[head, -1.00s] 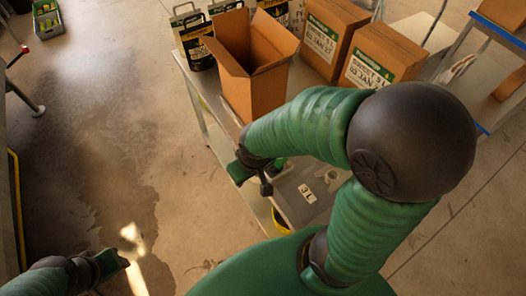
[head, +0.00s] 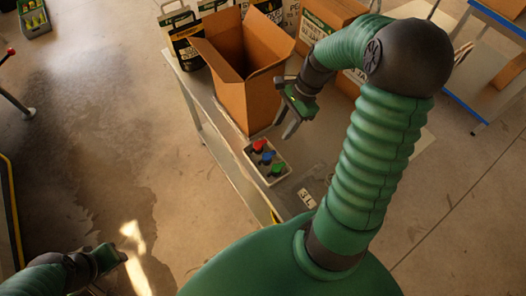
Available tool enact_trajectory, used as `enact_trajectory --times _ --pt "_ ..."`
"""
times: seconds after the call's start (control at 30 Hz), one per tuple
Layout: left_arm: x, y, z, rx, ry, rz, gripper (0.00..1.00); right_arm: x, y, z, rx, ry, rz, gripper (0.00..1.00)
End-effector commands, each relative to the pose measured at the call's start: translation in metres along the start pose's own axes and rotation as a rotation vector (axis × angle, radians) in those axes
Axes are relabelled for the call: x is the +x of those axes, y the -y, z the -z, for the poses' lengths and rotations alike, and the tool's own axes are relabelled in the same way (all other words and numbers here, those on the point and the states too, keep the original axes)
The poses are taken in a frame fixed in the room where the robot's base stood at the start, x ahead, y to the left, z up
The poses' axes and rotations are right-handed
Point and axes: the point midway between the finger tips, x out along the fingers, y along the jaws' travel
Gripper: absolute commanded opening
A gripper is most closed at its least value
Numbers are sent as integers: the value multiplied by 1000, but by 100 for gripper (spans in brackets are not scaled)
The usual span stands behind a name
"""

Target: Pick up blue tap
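The blue tap (head: 267,157) stands in a small pale tray (head: 249,151) on the table, between a red tap (head: 260,145) and a green tap (head: 278,169). My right gripper (head: 284,106) is above the table, up and to the right of the tray in the picture, apart from the taps. Its fingers look spread, with nothing seen between them. My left gripper (head: 118,258) is low at the left over the floor, far from the tray. Its fingers are too unclear to judge.
An open cardboard box (head: 246,100) stands on the table (head: 300,160) just behind the tray. Closed boxes (head: 325,22) and several labelled containers (head: 184,38) stand farther back. A small labelled item (head: 307,198) lies near the table's front. Bare table lies right of the tray.

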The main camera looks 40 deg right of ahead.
Motion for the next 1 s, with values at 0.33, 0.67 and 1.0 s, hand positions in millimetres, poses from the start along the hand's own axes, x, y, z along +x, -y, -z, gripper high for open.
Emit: enact_trajectory --times 0.33,0.67,1.0 --pt "-2 0 0 0 0 0 36 34 -2 1 132 44 14 40" --pt "-3 0 0 0 0 0 36 104 2 5 132 45 15 40" --pt "-12 0 3 1 0 0 36 154 -1 4 130 45 15 40"
